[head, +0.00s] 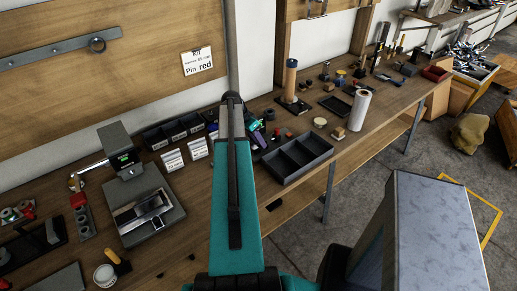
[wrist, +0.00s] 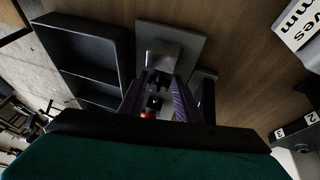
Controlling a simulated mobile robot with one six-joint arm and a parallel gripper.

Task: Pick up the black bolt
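My gripper (wrist: 157,92) points down at the workbench in the wrist view, its two dark purple fingers apart. Between and just beyond the fingers are small dark parts (wrist: 156,80) and a bit of red (wrist: 148,115). One of these dark parts may be the black bolt, but it is too dark and small to tell. No grip on it is visible. In the head view my gripper (head: 259,139) is partly hidden behind my arm, left of the black compartment tray, and no bolt can be made out there.
The black compartment tray (head: 279,172) also shows in the wrist view (wrist: 90,67), left of my fingers. A grey plate with a metal block (wrist: 170,48) lies just beyond them. A paper roll (head: 359,110) stands right. White labels (head: 198,148) and a grey device (head: 147,213) are left.

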